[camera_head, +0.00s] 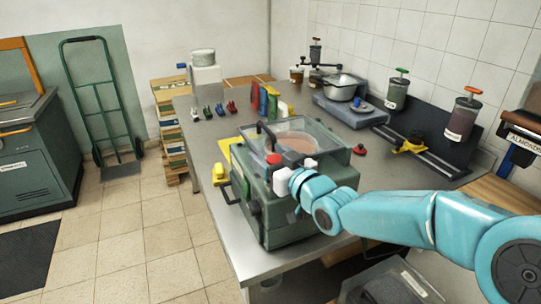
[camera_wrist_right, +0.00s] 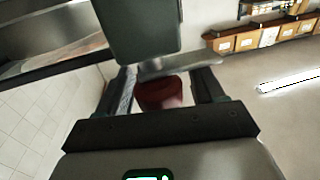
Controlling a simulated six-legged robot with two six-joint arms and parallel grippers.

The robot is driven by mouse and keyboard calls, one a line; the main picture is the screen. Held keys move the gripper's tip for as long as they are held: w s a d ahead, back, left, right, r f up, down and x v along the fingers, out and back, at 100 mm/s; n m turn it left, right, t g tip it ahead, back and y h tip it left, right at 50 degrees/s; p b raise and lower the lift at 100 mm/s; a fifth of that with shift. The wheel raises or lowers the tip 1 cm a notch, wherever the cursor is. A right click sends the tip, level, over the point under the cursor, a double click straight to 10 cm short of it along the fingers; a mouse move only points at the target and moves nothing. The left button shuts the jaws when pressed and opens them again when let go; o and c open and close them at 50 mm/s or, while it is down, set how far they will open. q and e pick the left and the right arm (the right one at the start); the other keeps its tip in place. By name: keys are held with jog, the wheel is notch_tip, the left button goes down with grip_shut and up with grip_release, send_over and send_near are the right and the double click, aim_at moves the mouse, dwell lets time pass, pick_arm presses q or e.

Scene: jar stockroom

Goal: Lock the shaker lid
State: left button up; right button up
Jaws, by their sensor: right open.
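The shaker (camera_head: 305,212) is a dark green box on the near part of the metal table. Its clear lid (camera_head: 318,140) lies over a round pan of brownish contents and looks lowered. A red knob (camera_head: 273,159) stands at the shaker's near left top edge. My right gripper (camera_head: 280,175) is at the shaker's front, close to the red knob. In the right wrist view my right gripper (camera_wrist_right: 166,92) is open, with a dark red thing (camera_wrist_right: 166,90) between its fingers, likely the knob. I cannot tell whether they touch. My left gripper is not in view.
A yellow object (camera_head: 220,174) sits left of the shaker. A rail with a yellow clamp (camera_head: 410,145) is at the right. Open floor (camera_head: 150,230) lies left of the table.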

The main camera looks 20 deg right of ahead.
jog(key=c, duration=1)
jog(key=shift+o, duration=0.2)
